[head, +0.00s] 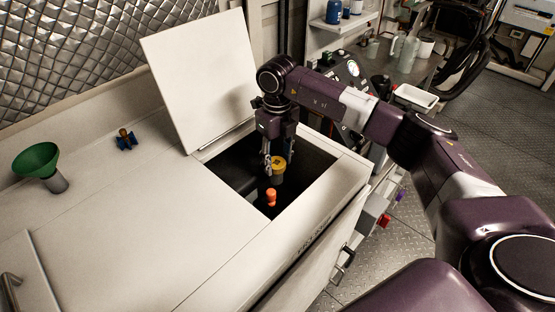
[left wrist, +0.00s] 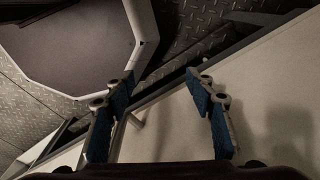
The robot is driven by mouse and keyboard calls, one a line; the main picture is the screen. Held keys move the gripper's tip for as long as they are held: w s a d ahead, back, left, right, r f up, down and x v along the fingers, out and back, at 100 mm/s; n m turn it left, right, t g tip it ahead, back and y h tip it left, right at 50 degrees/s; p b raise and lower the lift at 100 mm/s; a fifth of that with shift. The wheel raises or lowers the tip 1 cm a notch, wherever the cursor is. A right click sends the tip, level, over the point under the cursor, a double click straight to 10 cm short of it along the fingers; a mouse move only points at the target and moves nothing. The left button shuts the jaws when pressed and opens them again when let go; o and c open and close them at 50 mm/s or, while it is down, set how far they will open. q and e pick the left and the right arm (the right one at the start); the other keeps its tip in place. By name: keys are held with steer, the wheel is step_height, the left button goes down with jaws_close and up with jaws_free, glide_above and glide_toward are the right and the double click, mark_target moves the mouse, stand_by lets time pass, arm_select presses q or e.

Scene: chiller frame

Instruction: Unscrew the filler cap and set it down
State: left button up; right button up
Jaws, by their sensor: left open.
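The yellow filler cap (head: 278,162) shows inside the open hatch, on top of a dark neck. My right gripper (head: 268,160) comes down from above into the hatch, with its fingers at the cap's left side in the head view. I cannot tell whether they touch the cap or how far apart they are. My left gripper (left wrist: 162,98) is open and empty in the left wrist view, with blue pads facing each other over a pale surface and a grey floor. It does not show in the head view.
A raised white lid (head: 200,75) stands behind the hatch. An orange knob (head: 271,197) stands in the hatch near the cap.

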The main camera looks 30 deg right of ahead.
steer(key=c, duration=0.6)
